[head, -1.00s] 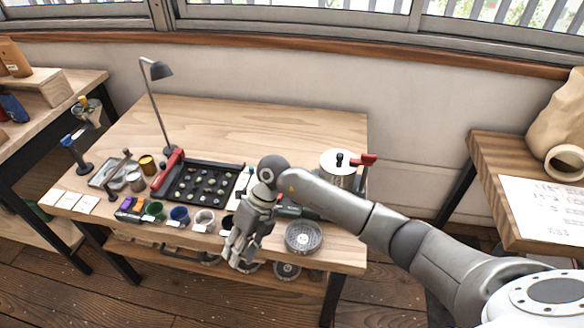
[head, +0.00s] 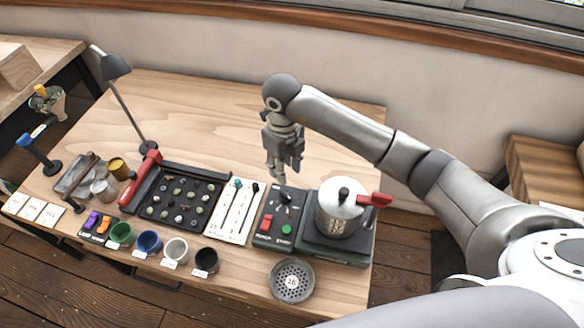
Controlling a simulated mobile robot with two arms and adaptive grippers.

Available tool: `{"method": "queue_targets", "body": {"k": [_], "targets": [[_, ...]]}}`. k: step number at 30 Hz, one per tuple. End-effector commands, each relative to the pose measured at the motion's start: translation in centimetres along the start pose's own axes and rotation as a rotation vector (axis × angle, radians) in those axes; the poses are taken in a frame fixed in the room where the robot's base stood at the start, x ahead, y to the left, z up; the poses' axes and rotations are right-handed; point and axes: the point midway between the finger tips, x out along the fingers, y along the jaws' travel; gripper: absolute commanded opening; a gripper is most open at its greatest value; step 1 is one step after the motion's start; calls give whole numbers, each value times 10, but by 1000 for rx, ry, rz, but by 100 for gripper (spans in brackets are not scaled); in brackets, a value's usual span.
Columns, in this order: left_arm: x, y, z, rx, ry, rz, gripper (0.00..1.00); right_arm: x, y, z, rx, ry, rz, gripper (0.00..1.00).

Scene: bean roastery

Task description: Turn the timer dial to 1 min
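The dark control box (head: 278,222) stands on the table with a red switch, a green button and a round black dial (head: 284,198) with a pale pointer mark near its top. The dial's marks are too small to read. My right gripper (head: 283,173) points down just above and behind the dial in the picture, apart from it and seemingly empty. Its fingers sit close together, and the gap between them cannot be made out. My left gripper is not in view.
Right of the box, a silver pot (head: 340,212) with a red handle stands on a dark base (head: 322,243). A slider panel (head: 235,212) and a black tray (head: 181,197) lie left. A round dish (head: 291,282) is in front. The table's back (head: 220,105) is clear.

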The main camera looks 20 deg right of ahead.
Motion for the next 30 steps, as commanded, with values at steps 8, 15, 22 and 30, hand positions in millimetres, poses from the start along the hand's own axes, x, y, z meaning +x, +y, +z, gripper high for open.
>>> {"method": "queue_targets", "body": {"k": [8,15,22,30], "targets": [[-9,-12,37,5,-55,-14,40,23,2,-1,0,5,5,34],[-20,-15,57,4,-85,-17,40,69,2,-1,1,5,6,34],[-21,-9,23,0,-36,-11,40,100,2,0,0,2,4,34],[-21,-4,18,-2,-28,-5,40,109,2,0,-2,-1,3,34]]}}
